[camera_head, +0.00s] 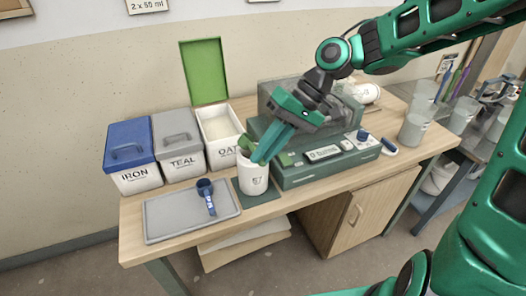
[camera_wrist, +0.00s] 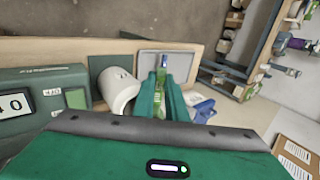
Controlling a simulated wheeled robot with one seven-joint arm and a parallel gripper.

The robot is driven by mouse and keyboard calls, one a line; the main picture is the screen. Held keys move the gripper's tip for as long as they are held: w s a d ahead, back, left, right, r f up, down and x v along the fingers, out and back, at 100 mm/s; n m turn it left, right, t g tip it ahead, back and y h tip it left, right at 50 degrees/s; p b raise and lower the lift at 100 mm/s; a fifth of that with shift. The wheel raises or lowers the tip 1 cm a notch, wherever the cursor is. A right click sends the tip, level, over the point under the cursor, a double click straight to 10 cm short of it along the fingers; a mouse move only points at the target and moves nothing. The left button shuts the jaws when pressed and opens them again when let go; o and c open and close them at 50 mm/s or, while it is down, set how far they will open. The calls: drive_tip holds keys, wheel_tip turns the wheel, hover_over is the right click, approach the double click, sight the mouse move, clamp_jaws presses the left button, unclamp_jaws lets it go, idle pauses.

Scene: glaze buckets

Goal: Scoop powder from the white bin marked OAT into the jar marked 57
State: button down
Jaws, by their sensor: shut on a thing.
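The white bin marked OAT (camera_head: 236,149) stands at the back with its green lid (camera_head: 204,72) swung up; pale powder (camera_head: 216,126) shows inside. A white jar (camera_head: 253,182) stands upright on a dark green mat in front of it; its mark is too small to read surely. It also shows in the wrist view (camera_wrist: 118,92). My gripper (camera_head: 262,158) reaches down over the jar's mouth from the right. Its fingers are shut on a green scoop (camera_wrist: 161,84), partly seen in the head view (camera_head: 244,148). The scoop's bowl and any powder in it are hidden.
Closed bins marked TEAL (camera_head: 182,163) and IRON (camera_head: 138,180) stand left of OAT. A grey tray (camera_head: 165,220) with a blue scoop (camera_head: 207,197) lies in front. Green boxed equipment (camera_head: 300,178) stands close right of the jar. Clear cups (camera_head: 414,130) stand farther right.

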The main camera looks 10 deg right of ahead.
drive_tip(key=shift+w+d+f+g+y, duration=0.1)
drive_tip(key=shift+d+g+y, duration=0.2)
drive_tip(key=shift+y, duration=0.95)
drive_tip(key=shift+w+d+f+g+y, duration=0.15)
drive_tip(key=shift+g+y, duration=0.3)
drive_tip(key=shift+y, duration=0.75)
drive_tip(key=shift+s+d+f+g+y, duration=0.1)
drive_tip(key=shift+d+g+y, duration=0.25)
drive_tip(key=shift+y, duration=0.9)
drive_tip(key=shift+w, duration=0.1)
drive_tip(key=shift+a+r, duration=0.15)
drive_tip(key=shift+a, duration=0.05)
drive_tip(key=shift+s+a+r, duration=0.1)
drive_tip(key=shift+s+a, duration=0.05)
drive_tip(key=shift+s, duration=0.05)
drive_tip(key=shift+y, duration=0.3)
drive_tip(key=shift+w+d+f+g+y, duration=0.15)
drive_tip(key=shift+g+y, duration=0.1)
drive_tip(key=shift+y, duration=0.5)
drive_tip(key=shift+s+d+f+g+y, duration=0.15)
drive_tip(key=shift+g+y, duration=0.1)
drive_tip(key=shift+y, duration=0.5)
drive_tip(key=shift+w+r, duration=0.1)
